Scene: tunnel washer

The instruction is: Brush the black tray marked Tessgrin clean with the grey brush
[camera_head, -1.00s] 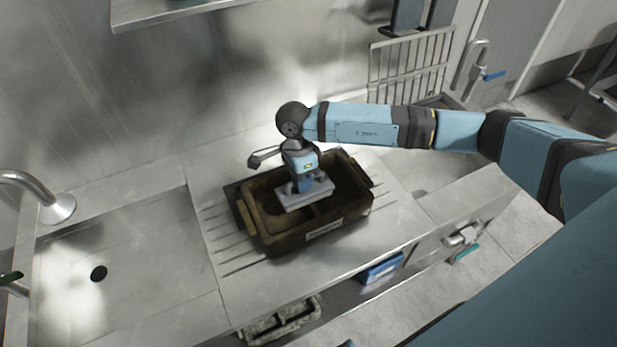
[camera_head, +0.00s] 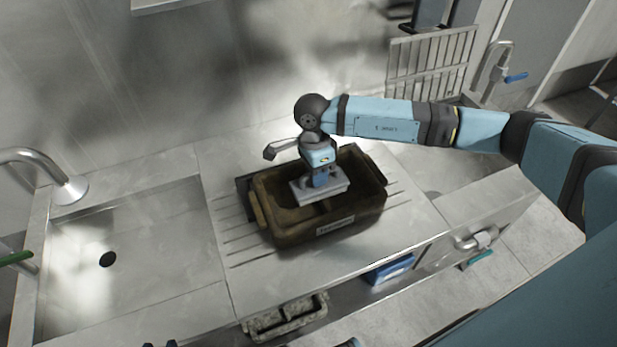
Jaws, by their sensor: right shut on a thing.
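The tray (camera_head: 292,234) sits on the ribbed drainboard, its black surface covered in brown grime inside and out. A pale label (camera_head: 335,226) is on its front wall; its lettering is too small to read. My right gripper (camera_head: 320,177) points down into the tray and is shut on the grey brush (camera_head: 322,194). The brush's flat grey block lies level inside the tray, near its middle. Its bristles and any contact with the floor are hidden. My left gripper is not in view.
A sink basin (camera_head: 150,235) with a tap (camera_head: 68,188) is on the left. A wire rack (camera_head: 430,65) stands at the back right. Below the counter are a grimy grey tray (camera_head: 287,318) and a blue box (camera_head: 389,269). Bare drainboard surrounds the tray.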

